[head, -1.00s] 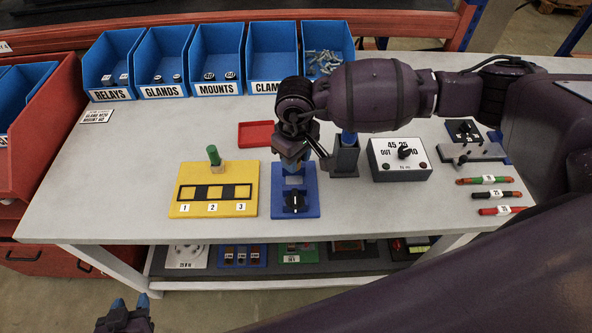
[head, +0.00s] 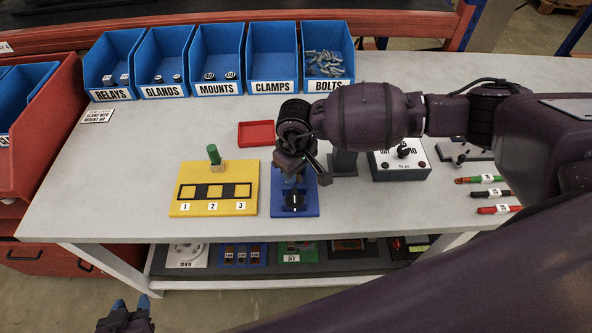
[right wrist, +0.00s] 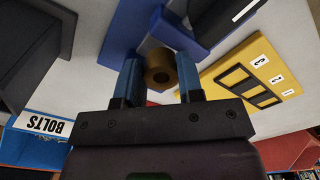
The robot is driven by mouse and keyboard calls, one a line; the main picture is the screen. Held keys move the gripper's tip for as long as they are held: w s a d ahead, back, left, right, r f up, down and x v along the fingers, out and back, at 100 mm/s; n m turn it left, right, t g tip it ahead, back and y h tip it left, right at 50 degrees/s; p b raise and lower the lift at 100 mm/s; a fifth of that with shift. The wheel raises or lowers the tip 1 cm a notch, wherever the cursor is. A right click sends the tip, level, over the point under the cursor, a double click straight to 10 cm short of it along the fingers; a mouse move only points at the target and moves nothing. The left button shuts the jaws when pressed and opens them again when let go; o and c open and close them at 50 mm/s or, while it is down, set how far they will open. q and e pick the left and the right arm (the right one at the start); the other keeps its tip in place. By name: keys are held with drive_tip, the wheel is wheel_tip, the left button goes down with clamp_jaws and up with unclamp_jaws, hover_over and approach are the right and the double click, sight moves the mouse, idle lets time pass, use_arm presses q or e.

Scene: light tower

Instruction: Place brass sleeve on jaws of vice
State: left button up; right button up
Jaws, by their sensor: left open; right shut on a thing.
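The brass sleeve (right wrist: 160,68) is a short ring with a hole, seen between the blue fingertips of my right gripper (right wrist: 156,80) in the right wrist view. The gripper is shut on it. In the head view my right gripper (head: 292,172) is over the back part of a blue fixture (head: 308,207) with a black knob, which I take to be the vice. Its blue block (right wrist: 178,30) is just beyond the sleeve in the wrist view; whether they touch I cannot tell. My left gripper (head: 128,310) is open and empty, low at the bottom left.
A red tray (head: 257,133) is behind. A dark grey block (head: 344,162) and a dial box (head: 400,170) stand to the right. Labelled blue bins line the back.

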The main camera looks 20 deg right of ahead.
drive_tip(key=shift+s+f+b, duration=0.25)
drive_tip(key=shift+f+b, duration=0.1)
drive_tip(key=shift+f, duration=0.2)
drive_tip(key=shift+s+f+b, duration=0.2)
drive_tip(key=shift+f+b, duration=0.1)
drive_tip(key=shift+f, duration=0.25)
drive_tip(key=o, duration=1)
drive_tip(key=shift+w+r+p, duration=0.2)
drive_tip(key=shift+r+p, duration=0.65)
drive_tip(key=shift+p, duration=0.05)
wheel_tip(320, 180, up, 12)
drive_tip(key=b, duration=0.1)
drive_tip(key=shift+w, duration=0.25)
drive_tip(key=shift+s, duration=0.1)
